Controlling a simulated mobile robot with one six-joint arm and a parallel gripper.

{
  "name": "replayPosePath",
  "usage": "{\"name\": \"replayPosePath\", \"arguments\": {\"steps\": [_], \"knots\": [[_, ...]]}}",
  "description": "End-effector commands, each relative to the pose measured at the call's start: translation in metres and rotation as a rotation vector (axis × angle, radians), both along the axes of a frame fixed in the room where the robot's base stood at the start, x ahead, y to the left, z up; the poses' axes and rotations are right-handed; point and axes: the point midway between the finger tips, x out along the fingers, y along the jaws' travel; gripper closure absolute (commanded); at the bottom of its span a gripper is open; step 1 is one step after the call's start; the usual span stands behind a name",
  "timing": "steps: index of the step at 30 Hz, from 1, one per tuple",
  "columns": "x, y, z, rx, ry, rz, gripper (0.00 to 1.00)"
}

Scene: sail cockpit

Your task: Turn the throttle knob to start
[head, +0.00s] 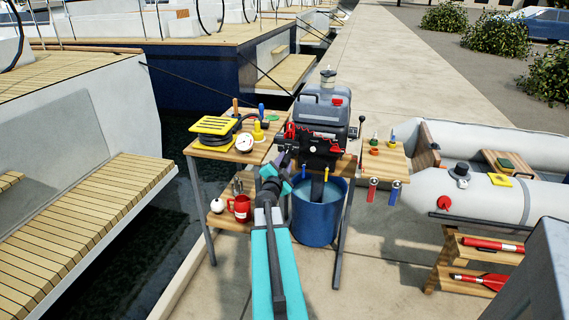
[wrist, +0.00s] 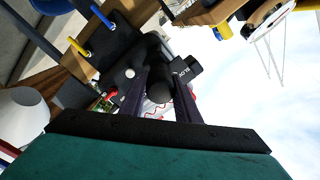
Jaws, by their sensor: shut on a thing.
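The outboard motor (head: 322,112), grey with a black front panel, stands clamped on a wooden stand above a blue water bucket (head: 318,228). My gripper (head: 280,168) reaches up to the front left of the motor. In the wrist view my gripper (wrist: 160,80) has its two dark fingers on either side of a rounded black knob (wrist: 157,97), which appears to be the throttle knob. It is shut on this knob. A black block with partly readable white lettering (wrist: 186,68) sits beside it. The knob's pointer and exact setting cannot be made out. In the head view my gripper hides the knob.
A small side shelf (head: 385,162) and a grey inflatable boat (head: 490,170) are at the right.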

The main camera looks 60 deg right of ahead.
Motion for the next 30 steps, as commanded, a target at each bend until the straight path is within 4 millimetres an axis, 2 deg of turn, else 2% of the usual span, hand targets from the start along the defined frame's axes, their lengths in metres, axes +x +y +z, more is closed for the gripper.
{"name": "replayPosePath", "arguments": {"steps": [7, 8, 11, 23, 30], "knots": [[0.001, 0.001, -0.001, 0.002, 0.002, 0.003, 0.93], [0.001, 0.001, -0.001, 0.002, 0.002, 0.003, 0.69], [0.001, 0.001, -0.001, 0.002, 0.002, 0.003, 0.52], [0.000, 0.002, 0.000, 0.001, 0.001, 0.002, 0.52], [-0.004, 0.013, 0.000, 0.001, 0.002, 0.002, 0.52]]}}
